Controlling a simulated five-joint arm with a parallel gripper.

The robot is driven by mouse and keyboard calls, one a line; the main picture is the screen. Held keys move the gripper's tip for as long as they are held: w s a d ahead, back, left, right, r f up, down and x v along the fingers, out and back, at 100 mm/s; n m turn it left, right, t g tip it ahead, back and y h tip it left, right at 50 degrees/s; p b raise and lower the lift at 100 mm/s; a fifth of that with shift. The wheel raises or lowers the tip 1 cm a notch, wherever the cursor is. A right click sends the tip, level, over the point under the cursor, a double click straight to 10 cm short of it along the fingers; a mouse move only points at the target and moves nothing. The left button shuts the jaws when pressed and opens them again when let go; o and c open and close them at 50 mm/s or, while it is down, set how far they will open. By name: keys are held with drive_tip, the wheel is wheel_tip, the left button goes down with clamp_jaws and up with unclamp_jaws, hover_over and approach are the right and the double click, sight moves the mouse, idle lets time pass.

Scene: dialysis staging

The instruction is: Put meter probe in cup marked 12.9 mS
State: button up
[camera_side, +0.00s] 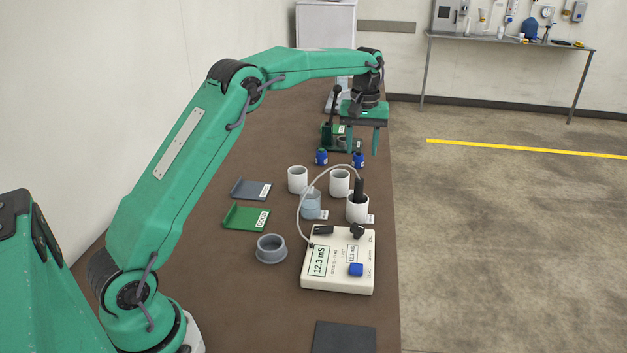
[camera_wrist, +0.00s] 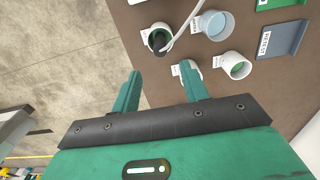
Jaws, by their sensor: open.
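The black meter probe (camera_side: 360,187) stands upright in a white cup (camera_side: 357,210) just behind the meter. A pale cable joins it to the cream meter (camera_side: 335,275), whose display reads 12.3 mS. The probe also shows in its cup in the wrist view (camera_wrist: 160,38). Nearby are a bluish translucent cup (camera_side: 311,206) and two white cups (camera_side: 340,185) (camera_side: 298,181). Small tags stand by the cups, but I cannot read a 12.9 mS marking. My gripper (camera_side: 362,146) is open and empty, beyond the cups and above the table; its fingers (camera_wrist: 160,75) partly hide one cup in the wrist view.
Two small blue bottles (camera_side: 321,158) (camera_side: 358,160) stand near beneath my gripper. A green tray (camera_side: 246,218) and a grey tray (camera_side: 251,190) lie left of the cups. The table's right edge is close to the probe's cup.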

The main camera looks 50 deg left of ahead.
drive_tip(key=s+d+r+m+t, duration=0.1)
drive_tip(key=s+d+r+m, duration=0.15)
drive_tip(key=s+r, duration=0.45)
drive_tip(key=s+d+r+m+t, duration=0.2)
drive_tip(key=s+d+r, duration=0.2)
drive_tip(key=s, duration=0.6)
drive_tip(key=s+d+f+m+t, duration=0.1)
drive_tip(key=s+f+m, duration=0.1)
drive_tip(key=s, duration=0.7)
drive_tip(key=s+d+f+m+t, duration=0.1)
drive_tip(key=s+f, duration=0.3)
drive_tip(key=s, duration=0.5)
drive_tip(key=shift+s+d+f+m+t, duration=0.3)
drive_tip(key=shift+s+d+f+m, duration=0.1)
drive_tip(key=shift+d+m, duration=0.35)
